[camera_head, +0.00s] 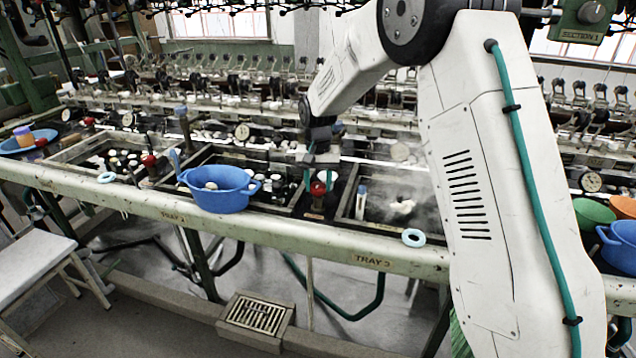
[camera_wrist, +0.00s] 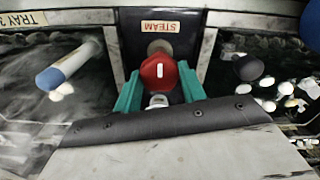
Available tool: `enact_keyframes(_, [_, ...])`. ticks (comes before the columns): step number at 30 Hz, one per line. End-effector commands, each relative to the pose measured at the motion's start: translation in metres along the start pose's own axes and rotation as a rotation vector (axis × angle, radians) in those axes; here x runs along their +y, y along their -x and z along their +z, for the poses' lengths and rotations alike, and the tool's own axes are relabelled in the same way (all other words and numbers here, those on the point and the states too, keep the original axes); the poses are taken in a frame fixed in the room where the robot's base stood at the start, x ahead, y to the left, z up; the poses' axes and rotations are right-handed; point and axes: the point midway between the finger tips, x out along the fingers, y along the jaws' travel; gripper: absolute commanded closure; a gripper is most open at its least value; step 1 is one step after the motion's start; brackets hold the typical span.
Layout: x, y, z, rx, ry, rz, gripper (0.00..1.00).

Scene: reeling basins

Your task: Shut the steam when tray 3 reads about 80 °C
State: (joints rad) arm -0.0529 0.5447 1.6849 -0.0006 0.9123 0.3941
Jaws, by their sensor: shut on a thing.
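My gripper (camera_head: 319,176) is shut on the red steam knob (camera_wrist: 158,73), with one teal finger on each side of it in the wrist view. The knob's white mark stands upright in that view, below the STEAM label (camera_wrist: 160,27). The knob also shows under the gripper in the head view (camera_head: 318,189). Tray 3 (camera_head: 340,213) is the basin just right of the knob, with pale steam over its dark water and white cocoons. A white tube with a blue end (camera_head: 361,203) stands in it. A dial (camera_head: 400,151) behind tray 3 is too hazy to read.
A blue basin (camera_head: 218,196) sits on the front rail left of the knob. A pale blue ring (camera_head: 413,237) lies on the rail near the TRAY 3 label (camera_head: 372,260). Green (camera_head: 592,216) and blue (camera_head: 620,250) tubs stand at the right. A stool (camera_head: 30,246) is at the left.

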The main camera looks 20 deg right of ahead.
Motion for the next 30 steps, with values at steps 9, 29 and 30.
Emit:
enact_keyframes(9, [0.000,0.001,0.000,0.001,-0.004,-0.001,0.82])
enact_keyframes(29, [-0.001,0.035,-0.001,0.005,-0.003,-0.003,0.38])
enact_keyframes(30, [0.000,0.042,-0.001,0.003,-0.003,-0.002,0.38])
